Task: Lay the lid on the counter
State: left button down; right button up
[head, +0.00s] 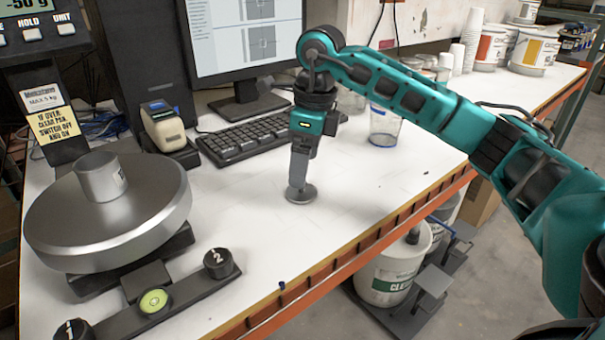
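The lid (301,196) is a small round grey metal disc. It is at the counter surface (240,205), in front of the keyboard, and looks flat. My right gripper (298,187) points straight down over the lid, with its fingertips at the lid's middle. The fingers line up as one narrow column from this side, so I cannot see a gap between them or whether they grip the lid. My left gripper is not in view.
A keyboard (243,137), a label printer (165,127) and a monitor (245,40) stand behind the lid. A clear cup (384,126) stands to the right. The orange-edged counter front (400,214) is near. White counter around the lid is clear.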

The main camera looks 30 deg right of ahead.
aim_at(309, 193)
notch_tip(309, 193, up, 7)
jog(key=shift+s+d+r+p, duration=0.15)
jog(key=shift+s+d+p, duration=0.1)
jog(key=shift+s+p, duration=0.1)
dwell(0.4)
